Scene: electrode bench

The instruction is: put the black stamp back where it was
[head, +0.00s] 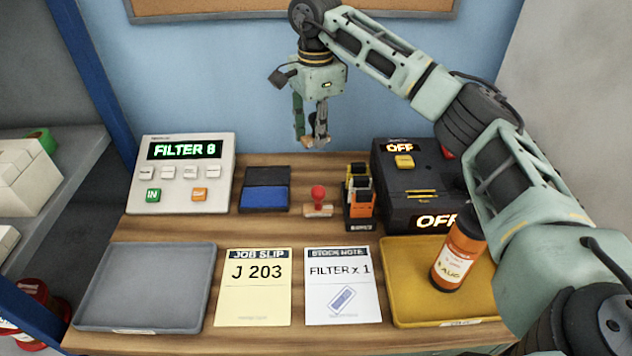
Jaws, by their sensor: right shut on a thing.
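My right gripper (313,130) hangs in the air above the back of the bench, in front of the blue wall, pointing down. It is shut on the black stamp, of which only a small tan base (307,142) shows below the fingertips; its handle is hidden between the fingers. A red-knobbed stamp (318,200) stands upright on the bench below, with a wooden base. An open ink pad (265,197) with a blue surface lies to its left. My left gripper is out of view.
A black-and-orange holder (360,205) stands right of the red stamp, beside a dark machine (408,170) reading OFF. A FILTER 8 panel (182,175) stands left. In front are a grey tray (145,285), two papers and a yellow tray (405,285) with an orange bottle (460,255).

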